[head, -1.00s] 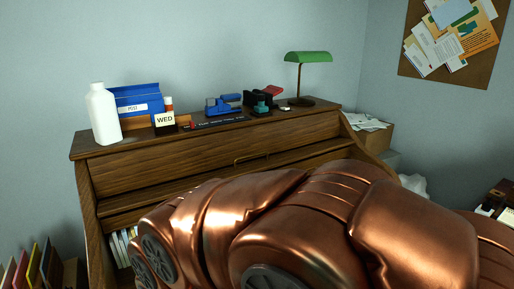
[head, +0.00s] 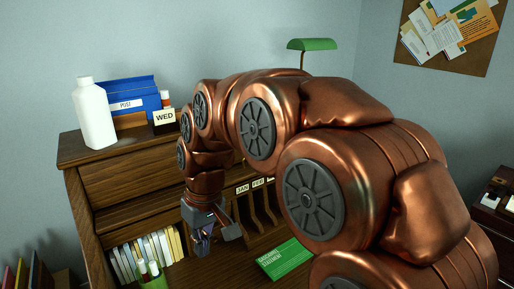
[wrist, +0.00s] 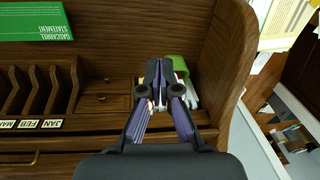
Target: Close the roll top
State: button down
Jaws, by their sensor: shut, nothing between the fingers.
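The wooden roll-top desk has its slatted roll top (head: 128,182) raised, with the shelves and writing surface below it exposed. The roll top's middle and right parts are hidden behind my arm. My gripper (head: 203,246) hangs fingers down in front of the desk's left shelves, below the roll top. In the wrist view my gripper (wrist: 157,66) is shut and empty, beside the curved side wall (wrist: 222,75). A green cup (wrist: 176,68) with items in it is just beyond the fingertips.
Several books (head: 145,250) fill the left shelf. A green booklet (head: 285,259) lies on the writing surface, near slots labelled by month. A white bottle (head: 95,115), blue box (head: 130,102) and green lamp (head: 312,45) stand on top.

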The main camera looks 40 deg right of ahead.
jog(key=w+d+r+t, duration=0.2)
jog(key=w+d+r, duration=0.1)
jog(key=w+d, duration=0.45)
jog(key=w+d+r+t, duration=0.1)
jog(key=w+d+r, duration=0.2)
jog(key=w+d, duration=0.5)
jog(key=w+d+r+m+t+h, duration=0.1)
jog(key=w+d, duration=0.2)
jog(key=d, duration=0.8)
jog(key=w+d+r+m+t+h, duration=0.15)
jog(key=w+d, duration=0.25)
jog(key=d, duration=0.8)
jog(key=shift+n+y, duration=0.35)
jog(key=shift+n, duration=0.1)
jog(key=p+x, duration=0.3)
jog(key=x, duration=0.6)
jog(key=shift+w+f, duration=0.1)
jog(key=shift+f, duration=0.2)
jog(key=shift+w+f, duration=0.15)
jog(key=shift+f, duration=0.1)
